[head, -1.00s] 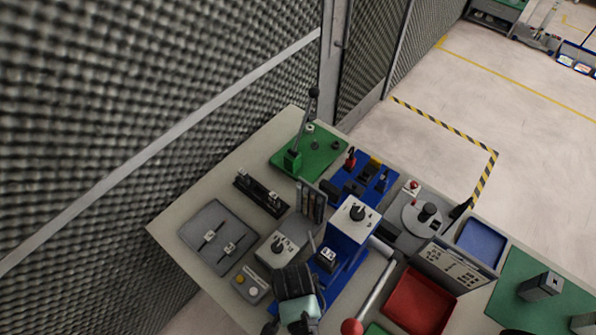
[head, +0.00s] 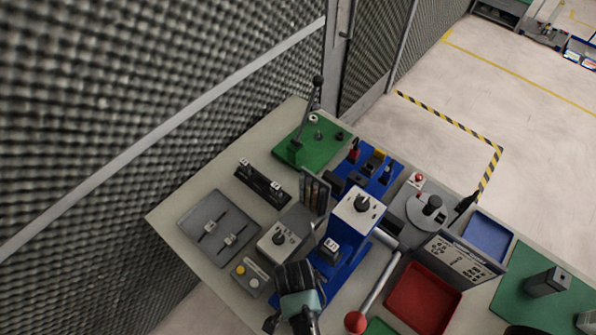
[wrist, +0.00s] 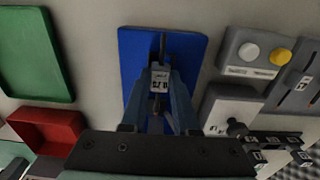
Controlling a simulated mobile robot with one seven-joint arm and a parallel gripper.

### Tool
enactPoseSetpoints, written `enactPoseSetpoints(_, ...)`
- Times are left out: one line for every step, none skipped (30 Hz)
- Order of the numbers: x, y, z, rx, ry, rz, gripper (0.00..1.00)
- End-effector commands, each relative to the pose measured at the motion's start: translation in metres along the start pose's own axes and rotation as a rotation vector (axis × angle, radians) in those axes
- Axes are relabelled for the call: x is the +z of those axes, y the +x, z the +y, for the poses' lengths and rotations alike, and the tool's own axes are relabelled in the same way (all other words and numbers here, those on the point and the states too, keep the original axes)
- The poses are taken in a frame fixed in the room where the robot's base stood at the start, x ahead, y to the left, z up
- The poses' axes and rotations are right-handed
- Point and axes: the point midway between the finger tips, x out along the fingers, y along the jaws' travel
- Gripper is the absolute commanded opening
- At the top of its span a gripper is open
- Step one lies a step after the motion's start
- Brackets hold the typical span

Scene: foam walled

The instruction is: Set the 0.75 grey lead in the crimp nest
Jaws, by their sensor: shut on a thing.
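My gripper (wrist: 160,92) is shut on a small tagged piece, the lead (wrist: 160,76), in the wrist view. Its pale tag shows upside-down print that looks like 0.75, and a dark thin end sticks out beyond it. It is over a blue base plate (wrist: 192,50), which belongs to the blue press (head: 345,235) in the head view. There the pale tag (head: 331,246) shows at the press front, beside my dark wrist. The crimp nest cannot be made out clearly; the fingers and lead cover that area. I cannot tell whether the lead touches it.
A grey tray (head: 196,219) with two tagged leads lies left. A black rack (head: 262,184), a grey dial box (head: 280,236) and a button box (head: 248,277) stand close by. A red-knobbed lever (head: 376,290) and a red bin (head: 423,297) are to the right.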

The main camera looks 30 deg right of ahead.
Motion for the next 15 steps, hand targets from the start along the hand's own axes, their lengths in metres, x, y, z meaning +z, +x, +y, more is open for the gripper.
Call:
enactPoseSetpoints(-0.0002, -0.0011, -0.0003, -0.001, 0.000, 0.000, 0.00)
enactPoseSetpoints(-0.0003, -0.0008, -0.0003, -0.001, 0.000, 0.001, 0.00)
enactPoseSetpoints(-0.0003, -0.0005, -0.0004, -0.001, 0.000, 0.001, 0.00)
enactPoseSetpoints(-0.0003, -0.0003, -0.0004, -0.001, 0.000, 0.001, 0.00)
enactPoseSetpoints(-0.0003, -0.0002, -0.0004, -0.001, 0.000, 0.001, 0.00)
enactPoseSetpoints(-0.0003, -0.0002, -0.0004, -0.001, 0.000, 0.001, 0.00)
enactPoseSetpoints(-0.0003, -0.0002, -0.0004, -0.001, 0.000, 0.001, 0.00)
enactPoseSetpoints(-0.0003, -0.0002, -0.0003, -0.001, 0.000, 0.001, 0.00)
enactPoseSetpoints(-0.0002, -0.0001, -0.0003, -0.001, 0.000, 0.001, 0.00)
enactPoseSetpoints(-0.0002, 0.0001, -0.0003, -0.001, 0.000, 0.001, 0.00)
enactPoseSetpoints(-0.0002, 0.0004, -0.0003, -0.001, 0.000, 0.001, 0.00)
enactPoseSetpoints(-0.0002, 0.0009, -0.0003, -0.001, 0.000, 0.000, 0.00)
enactPoseSetpoints(-0.0002, 0.0015, -0.0003, -0.001, 0.000, 0.000, 0.00)
enactPoseSetpoints(-0.0001, 0.0021, -0.0003, -0.001, 0.000, 0.000, 0.00)
enactPoseSetpoints(-0.0001, 0.0030, -0.0003, -0.001, 0.000, 0.001, 0.00)
